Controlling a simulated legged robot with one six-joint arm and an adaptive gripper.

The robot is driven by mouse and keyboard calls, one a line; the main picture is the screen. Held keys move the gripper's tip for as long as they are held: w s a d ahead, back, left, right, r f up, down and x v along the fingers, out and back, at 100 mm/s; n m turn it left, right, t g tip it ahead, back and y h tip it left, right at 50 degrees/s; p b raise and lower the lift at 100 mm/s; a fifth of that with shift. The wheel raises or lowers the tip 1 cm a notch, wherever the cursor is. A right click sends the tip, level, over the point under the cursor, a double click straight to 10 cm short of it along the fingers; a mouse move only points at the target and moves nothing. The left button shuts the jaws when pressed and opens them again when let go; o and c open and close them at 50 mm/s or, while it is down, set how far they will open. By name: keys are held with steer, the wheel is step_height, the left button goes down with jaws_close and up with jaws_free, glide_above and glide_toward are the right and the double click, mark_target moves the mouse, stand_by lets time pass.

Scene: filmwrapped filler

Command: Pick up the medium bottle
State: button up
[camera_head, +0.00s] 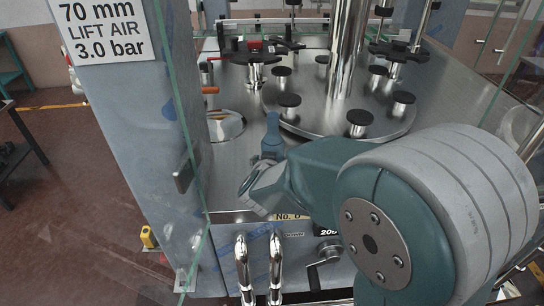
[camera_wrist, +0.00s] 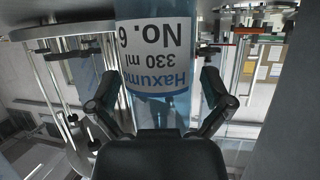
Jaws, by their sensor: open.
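A blue bottle with a white label reading "Haxumo 330 ml No. 6" (camera_wrist: 158,62) stands between the fingers of my gripper (camera_wrist: 160,86) in the wrist view, where the scene looks upside down. The fingers are spread, one on each side of the bottle, with visible gaps at their tips. In the head view, a blue-teal narrow-necked shape that looks like the bottle's top (camera_head: 272,132) rises just beyond my gripper (camera_head: 264,182). My wrist hides the bottle's lower part there, so I cannot see its base.
A round steel turntable (camera_head: 325,118) with several black-topped posts lies behind the bottle. A grey column (camera_head: 125,120) with a lift-air sign (camera_head: 103,28) stands at the left. Chrome handles (camera_head: 275,262) are in front. Glass panels edge the machine.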

steer(key=shift+w+d+f, duration=0.15)
steer(key=shift+w+f, duration=0.1)
steer(key=shift+w, duration=0.25)
steer(key=shift+c, duration=0.3)
steer(key=c, duration=0.9)
steer(key=shift+o, duration=0.2)
